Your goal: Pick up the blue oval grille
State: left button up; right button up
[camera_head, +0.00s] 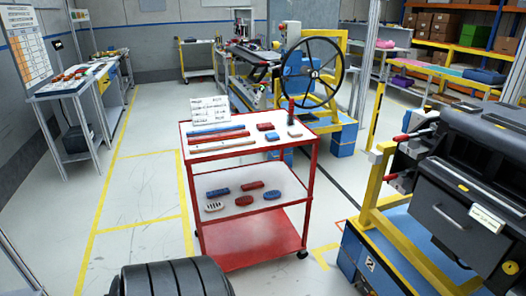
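A red-framed cart (255,247) stands in front of me with parts on its white shelves. On the middle shelf lies an elongated blue part (218,192) at the back left. A smaller blue part (272,137) lies on the right half of the top shelf. Both are too small to tell which one is an oval grille. Neither of my grippers is in view.
The top shelf also holds long blue and red strips (217,139) and a white sign (209,109). A yellow-framed station with a dark panel (465,205) stands close on the right. Open floor (140,205) lies left of the cart.

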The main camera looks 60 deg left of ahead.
aim_at(272, 195)
jog(key=u, duration=1.95)
